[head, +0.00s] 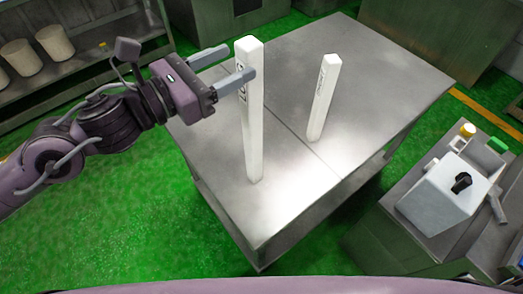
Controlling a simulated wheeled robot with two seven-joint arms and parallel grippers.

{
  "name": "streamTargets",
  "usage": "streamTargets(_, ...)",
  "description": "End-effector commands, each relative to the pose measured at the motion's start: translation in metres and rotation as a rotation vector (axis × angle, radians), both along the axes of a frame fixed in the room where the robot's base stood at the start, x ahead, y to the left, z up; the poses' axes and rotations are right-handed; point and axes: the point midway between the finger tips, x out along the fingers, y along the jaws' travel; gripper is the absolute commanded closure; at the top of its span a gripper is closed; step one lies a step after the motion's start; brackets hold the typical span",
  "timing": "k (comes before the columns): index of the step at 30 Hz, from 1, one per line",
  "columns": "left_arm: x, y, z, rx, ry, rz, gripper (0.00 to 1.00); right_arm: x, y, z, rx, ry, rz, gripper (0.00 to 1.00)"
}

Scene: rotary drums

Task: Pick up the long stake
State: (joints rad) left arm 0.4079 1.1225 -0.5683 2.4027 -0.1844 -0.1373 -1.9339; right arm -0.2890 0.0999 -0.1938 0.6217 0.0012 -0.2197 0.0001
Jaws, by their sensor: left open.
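Two white stakes stand upright on a metal table (290,190). The long stake (253,125) is on the left and has dark markings near its top. The shorter stake (323,98) stands to its right and a little farther back. My left gripper (238,66) is open near the top of the long stake. One finger overlaps the stake's upper part in the picture, and the other finger ends to its left. I cannot tell whether either finger touches it. My right gripper is not in view.
A side bench at right holds a grey-white box (440,196) with a black knob, and small bottles with yellow (467,130) and green (497,145) caps. A shelf at upper left holds white containers (54,43). Green floor surrounds the table.

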Motion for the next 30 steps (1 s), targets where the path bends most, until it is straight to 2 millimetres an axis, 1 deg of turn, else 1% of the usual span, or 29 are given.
streamTargets(1,0.003,-0.004,0.004,-0.005,0.0,0.0,0.42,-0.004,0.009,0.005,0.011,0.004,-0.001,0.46)
streamTargets(4,0.007,-0.01,0.003,-0.004,0.001,0.0,0.42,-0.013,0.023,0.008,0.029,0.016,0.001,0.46)
streamTargets(6,0.009,-0.013,0.002,-0.002,0.001,-0.001,0.42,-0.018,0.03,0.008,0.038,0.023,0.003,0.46)
streamTargets(8,0.01,-0.015,0.002,-0.002,0.001,-0.001,0.42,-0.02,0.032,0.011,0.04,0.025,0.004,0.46)
streamTargets(11,0.015,-0.022,0.004,-0.005,0.003,-0.002,0.42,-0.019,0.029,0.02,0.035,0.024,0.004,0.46)
streamTargets(16,0.028,-0.041,0.004,-0.004,0.004,-0.002,0.42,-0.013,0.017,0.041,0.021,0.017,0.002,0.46)
streamTargets(21,0.038,-0.053,0.001,-0.003,0.003,-0.001,0.42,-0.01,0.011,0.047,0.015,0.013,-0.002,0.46)
streamTargets(29,0.04,-0.055,-0.003,0.0,0.001,-0.001,0.42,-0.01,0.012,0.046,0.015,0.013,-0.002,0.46)
streamTargets(30,0.04,-0.055,-0.003,0.0,0.001,-0.001,0.43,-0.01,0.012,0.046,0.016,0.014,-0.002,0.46)
